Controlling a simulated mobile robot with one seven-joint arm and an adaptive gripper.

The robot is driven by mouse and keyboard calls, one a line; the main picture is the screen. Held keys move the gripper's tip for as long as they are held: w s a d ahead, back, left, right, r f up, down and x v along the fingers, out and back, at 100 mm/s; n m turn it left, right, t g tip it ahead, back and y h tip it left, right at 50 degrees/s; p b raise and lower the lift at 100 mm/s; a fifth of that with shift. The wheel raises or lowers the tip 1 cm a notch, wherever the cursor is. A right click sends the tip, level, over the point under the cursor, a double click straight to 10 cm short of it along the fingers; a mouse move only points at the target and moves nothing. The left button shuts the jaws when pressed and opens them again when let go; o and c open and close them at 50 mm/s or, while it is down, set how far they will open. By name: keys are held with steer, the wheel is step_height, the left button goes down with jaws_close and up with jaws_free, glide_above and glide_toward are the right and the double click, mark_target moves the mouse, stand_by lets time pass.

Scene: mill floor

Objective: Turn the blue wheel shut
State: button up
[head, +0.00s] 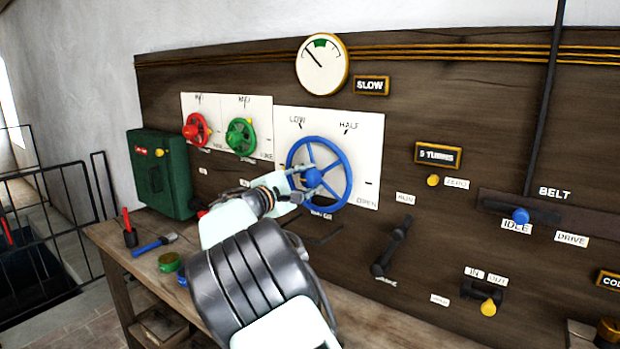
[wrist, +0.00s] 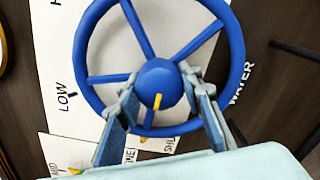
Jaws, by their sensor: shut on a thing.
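The blue wheel (head: 345,178) is mounted on a white card (head: 370,135) marked LOW, HALF and OPEN. My gripper (head: 290,182) reaches its hub from the left in the head view. In the wrist view the blue wheel (wrist: 237,60) fills the upper picture. My gripper's fingers (wrist: 158,88) stand on both sides of the hub and are shut on the wheel. A yellow mark on the hub points down in the wrist view, roughly toward a partly hidden label starting SHU. The finger contact is partly hidden in the head view.
A red wheel (head: 196,129) and a green wheel (head: 240,136) sit left of the blue one. A black handle (head: 392,248) sticks out at lower right. A workbench (head: 110,238) with small tools and a green box (head: 160,172) are at left.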

steer(key=shift+f, duration=0.1)
steer(key=o, duration=1.2)
steer(key=shift+c, duration=0.2)
steer(key=shift+s, duration=0.1)
steer(key=v, duration=1.2)
